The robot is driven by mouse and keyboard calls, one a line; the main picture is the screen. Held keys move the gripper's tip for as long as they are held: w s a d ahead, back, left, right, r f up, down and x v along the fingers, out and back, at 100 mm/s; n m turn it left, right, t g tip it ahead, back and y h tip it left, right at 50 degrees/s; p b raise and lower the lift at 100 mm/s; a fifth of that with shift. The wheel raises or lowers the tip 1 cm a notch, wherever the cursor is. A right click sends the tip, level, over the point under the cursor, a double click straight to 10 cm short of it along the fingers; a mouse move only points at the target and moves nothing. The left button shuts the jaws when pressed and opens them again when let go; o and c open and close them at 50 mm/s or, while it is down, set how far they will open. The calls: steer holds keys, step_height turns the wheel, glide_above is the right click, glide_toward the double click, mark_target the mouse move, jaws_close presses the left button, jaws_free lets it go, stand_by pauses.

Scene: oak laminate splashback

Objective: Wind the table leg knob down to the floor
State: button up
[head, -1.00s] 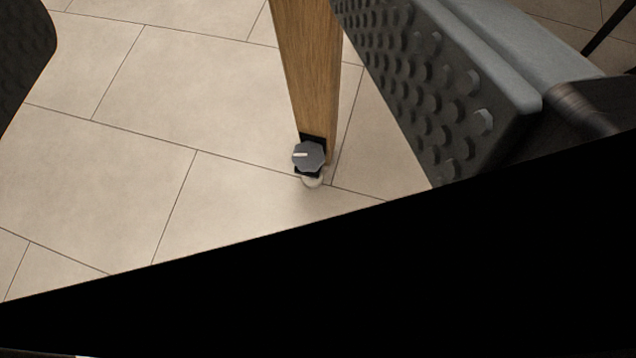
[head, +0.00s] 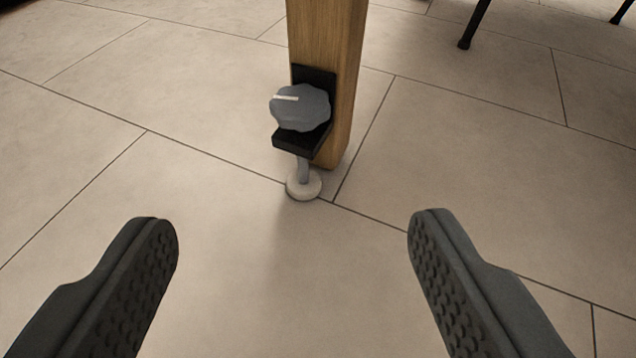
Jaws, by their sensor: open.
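The grey lobed knob (head: 301,108) with a white line on its top sits on a black bracket (head: 301,141) fixed to the wooden table leg (head: 328,40). A grey stem runs down from the bracket to a round pale foot (head: 304,186) near the floor. I cannot tell whether the foot touches the floor. The white line points to the left. My gripper (head: 293,222) is open and empty, its two dark studded fingers wide apart in front of the knob, not touching it.
Beige tiled floor (head: 480,180) with dark joints lies all around and is clear near the leg. Thin black legs (head: 474,25) of other furniture stand at the back right.

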glide_toward(300, 106)
steer(key=x, duration=0.8)
stand_by(0.4)
steer(key=shift+s, duration=0.1)
steer(key=c, duration=1)
